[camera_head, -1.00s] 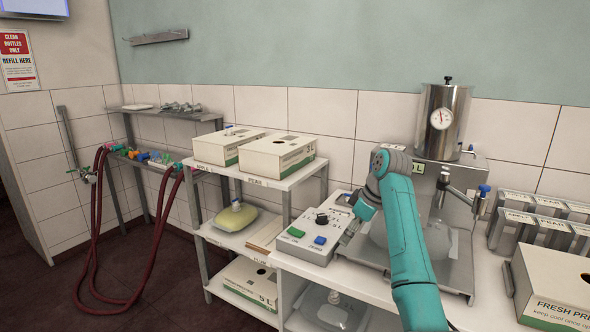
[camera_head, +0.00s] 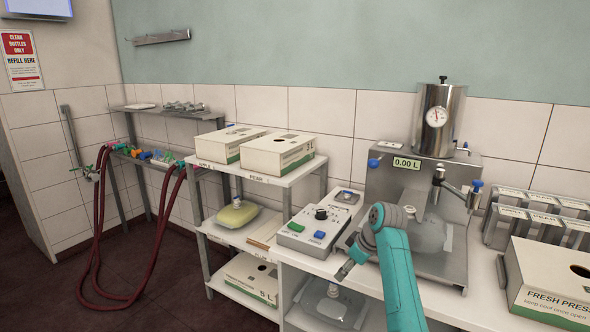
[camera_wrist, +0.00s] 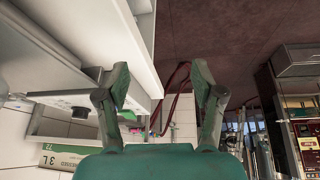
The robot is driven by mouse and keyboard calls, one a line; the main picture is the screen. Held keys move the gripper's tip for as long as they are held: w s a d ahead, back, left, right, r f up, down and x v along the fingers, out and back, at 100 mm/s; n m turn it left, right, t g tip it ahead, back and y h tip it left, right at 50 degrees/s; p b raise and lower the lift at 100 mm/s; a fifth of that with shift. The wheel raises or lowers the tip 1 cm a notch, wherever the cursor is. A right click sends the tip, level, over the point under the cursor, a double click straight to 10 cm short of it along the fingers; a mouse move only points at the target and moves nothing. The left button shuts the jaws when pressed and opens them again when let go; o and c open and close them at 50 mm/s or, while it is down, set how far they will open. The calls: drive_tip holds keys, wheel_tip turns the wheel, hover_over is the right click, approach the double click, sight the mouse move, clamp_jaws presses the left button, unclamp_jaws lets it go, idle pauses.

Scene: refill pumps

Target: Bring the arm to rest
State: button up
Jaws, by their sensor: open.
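My gripper (camera_head: 345,270) is at the end of my teal arm in the head view, low in front of the control box and beside the counter's front edge. In the wrist view my gripper (camera_wrist: 160,90) shows two dark fingers spread well apart with nothing between them. The control box (camera_head: 318,228) with a black knob, a green button and a blue button stands on the counter to the left of my arm. The dispenser (camera_head: 425,190) with a steel tank and a display reading 0.00 L stands behind my arm, which hides part of its base.
A shelf unit (camera_head: 262,180) with white boxes (camera_head: 277,150) and a yellow-green bag (camera_head: 238,214) stands left of the counter. A Fresh Press box (camera_head: 555,280) and several steel bins (camera_head: 540,222) are at right. Red hoses (camera_head: 98,230) hang at left. Dark floor is open at front left.

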drive_tip(key=s+f+m+t, duration=0.1)
drive_tip(key=s+f, duration=0.3)
drive_tip(key=f, duration=0.4)
drive_tip(key=s+f+m+t+h, duration=0.15)
drive_tip(key=s+f, duration=0.25)
drive_tip(key=f, duration=0.4)
drive_tip(key=s+f+m, duration=0.1)
drive_tip(key=s+f, duration=0.4)
drive_tip(key=f, duration=0.3)
drive_tip(key=s+d+f+m+t, duration=0.15)
drive_tip(key=s+f, duration=0.25)
drive_tip(key=s, duration=0.6)
drive_tip(key=s+f+m+t, duration=0.1)
drive_tip(key=s+f+m, duration=0.1)
drive_tip(key=s+f, duration=0.5)
drive_tip(key=s+d+r+m+t+h, duration=0.15)
drive_tip(key=s+r, duration=0.25)
drive_tip(key=s, duration=0.7)
drive_tip(key=s+r+t+h, duration=0.15)
drive_tip(key=s+r, duration=0.25)
drive_tip(key=s, duration=0.7)
drive_tip(key=s+r+m+t, duration=0.2)
drive_tip(key=s+r+t, duration=0.1)
drive_tip(key=s+r, duration=1.2)
wheel_tip(320, 180, up, 4)
drive_tip(key=shift+s+d+f+y, duration=0.1)
drive_tip(key=shift+s+d+y, duration=0.1)
drive_tip(key=shift+s+y, duration=0.15)
